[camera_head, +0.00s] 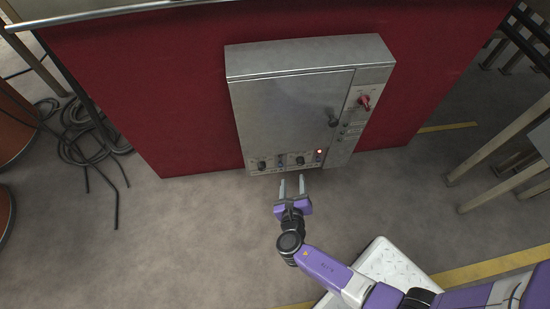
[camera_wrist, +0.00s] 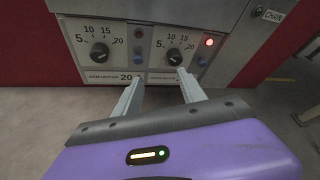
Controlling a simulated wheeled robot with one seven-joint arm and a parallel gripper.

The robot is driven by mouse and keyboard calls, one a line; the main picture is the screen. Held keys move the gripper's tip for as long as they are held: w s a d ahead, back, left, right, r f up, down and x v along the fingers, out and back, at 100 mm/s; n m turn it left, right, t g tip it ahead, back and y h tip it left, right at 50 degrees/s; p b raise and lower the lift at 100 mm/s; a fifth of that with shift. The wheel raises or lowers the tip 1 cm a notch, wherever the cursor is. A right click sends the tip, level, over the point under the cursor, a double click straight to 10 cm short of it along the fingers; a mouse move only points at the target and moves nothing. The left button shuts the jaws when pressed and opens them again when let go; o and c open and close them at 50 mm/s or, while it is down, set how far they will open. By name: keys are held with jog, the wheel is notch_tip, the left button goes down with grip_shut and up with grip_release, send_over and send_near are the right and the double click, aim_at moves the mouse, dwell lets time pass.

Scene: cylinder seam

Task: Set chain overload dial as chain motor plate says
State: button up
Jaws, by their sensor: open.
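A grey control cabinet (camera_head: 290,110) stands against a red wall. In the wrist view its lower edge carries a left dial (camera_wrist: 99,52) and a right dial (camera_wrist: 175,57), both black with scales marked 5 to 20. I cannot surely read their pointers. The plate (camera_wrist: 110,78) under the left dial reads something like "ARM MOTOR 20". The plate (camera_wrist: 163,78) under the right dial is partly hidden by a finger and unreadable. My gripper (camera_head: 292,180) is open and empty, just in front of and below the panel; its fingers (camera_wrist: 160,77) point toward the right dial.
A red lamp (camera_wrist: 209,42) is lit right of the right dial, above a blue button (camera_wrist: 203,61). The cabinet has a red switch (camera_head: 364,101). Cables (camera_head: 90,135) lie on the left floor; the floor before the cabinet is clear.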

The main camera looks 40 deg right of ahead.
aim_at(300, 164)
jog(key=w+d+n+b, duration=0.1)
jog(key=d, duration=0.1)
jog(key=d+n+h+b, duration=0.1)
jog(key=d, duration=0.1)
jog(key=w+d+n+b, duration=0.1)
jog(key=d, duration=0.1)
jog(key=shift+w+f+n, duration=0.3)
jog(key=shift+f+n, duration=0.1)
jog(key=shift+w+d+f, duration=0.1)
jog(key=shift+w+d, duration=0.4)
jog(key=shift+d, duration=0.05)
jog(key=shift+c, duration=0.5)
grip_shut()
